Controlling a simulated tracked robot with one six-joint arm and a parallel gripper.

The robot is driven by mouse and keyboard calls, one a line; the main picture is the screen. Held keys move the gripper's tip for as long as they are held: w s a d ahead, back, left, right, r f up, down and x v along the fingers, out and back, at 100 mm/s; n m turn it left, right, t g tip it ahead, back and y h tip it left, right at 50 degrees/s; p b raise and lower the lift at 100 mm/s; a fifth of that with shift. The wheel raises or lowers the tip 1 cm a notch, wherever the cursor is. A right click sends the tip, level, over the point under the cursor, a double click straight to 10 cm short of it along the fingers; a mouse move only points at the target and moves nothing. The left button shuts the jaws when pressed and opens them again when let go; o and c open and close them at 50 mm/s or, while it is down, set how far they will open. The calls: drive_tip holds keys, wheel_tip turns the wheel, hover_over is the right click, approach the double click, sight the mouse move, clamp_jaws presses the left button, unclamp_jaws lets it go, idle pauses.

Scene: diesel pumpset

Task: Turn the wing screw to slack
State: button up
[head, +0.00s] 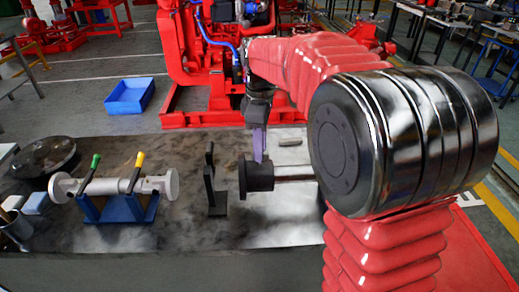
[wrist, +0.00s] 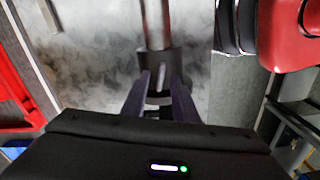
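A dark round block (head: 258,176) sits on a bright metal shaft (head: 292,172) at the middle of the bench in the head view. The wing screw itself is too small or hidden to make out clearly. My gripper (head: 259,146) points down at the top of this block, with its purple fingers just over it. In the wrist view the dark block (wrist: 160,60) and the shaft (wrist: 156,22) lie straight ahead. The two fingers of my gripper (wrist: 160,80) stand apart, one on each side of the block's middle. A small light piece shows between them; contact cannot be told.
A black upright bracket (head: 212,185) stands just left of the block. A blue stand (head: 118,208) holds a metal bar with green and yellow handles. A small grey piece (head: 290,142) lies behind the shaft. Red machinery (head: 190,60) and a blue bin (head: 130,96) stand beyond the bench.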

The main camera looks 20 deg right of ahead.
wheel_tip(320, 180, up, 13)
drive_tip(key=shift+f, duration=0.2)
idle(0.6)
wheel_tip(320, 180, down, 7)
drive_tip(key=s+m+t, duration=0.1)
drive_tip(key=s+m, duration=0.1)
drive_tip(key=m, duration=0.5)
drive_tip(key=s+f+m+t, duration=0.2)
drive_tip(key=s+m, duration=0.1)
drive_tip(key=s, duration=0.8)
drive_tip(key=s+f+m+t, duration=0.2)
drive_tip(key=s+f, duration=0.1)
drive_tip(key=s, duration=0.8)
drive_tip(key=shift+s+a+m+t, duration=0.15)
drive_tip(key=shift+a+m+t, duration=0.15)
drive_tip(key=shift+m, duration=0.1)
